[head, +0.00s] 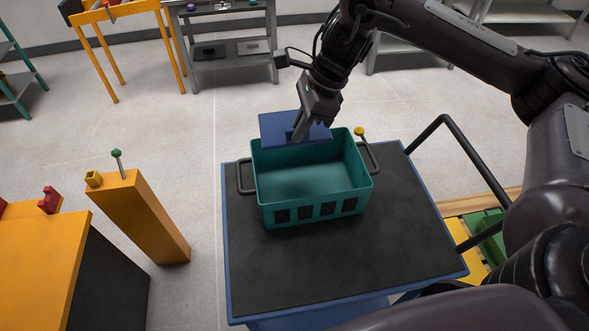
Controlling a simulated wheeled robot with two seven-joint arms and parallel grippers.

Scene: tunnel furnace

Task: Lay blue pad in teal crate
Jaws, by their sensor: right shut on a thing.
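The teal crate (310,212) stands on a cart with a black top and blue edges (400,265). It has dark handles at both ends, and its visible inside is empty. My right gripper (298,134) comes down from the upper right and is shut on the blue pad. I cannot tell whether the pad touches the crate. My left gripper is not in view.
A yellow-topped knob (360,132) shows by the crate's far right corner. An orange post (145,215) and an orange cabinet (40,260) stand to the left. A grey shelf (228,50) and an orange table (125,12) stand behind. The cart top in front of the crate is clear.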

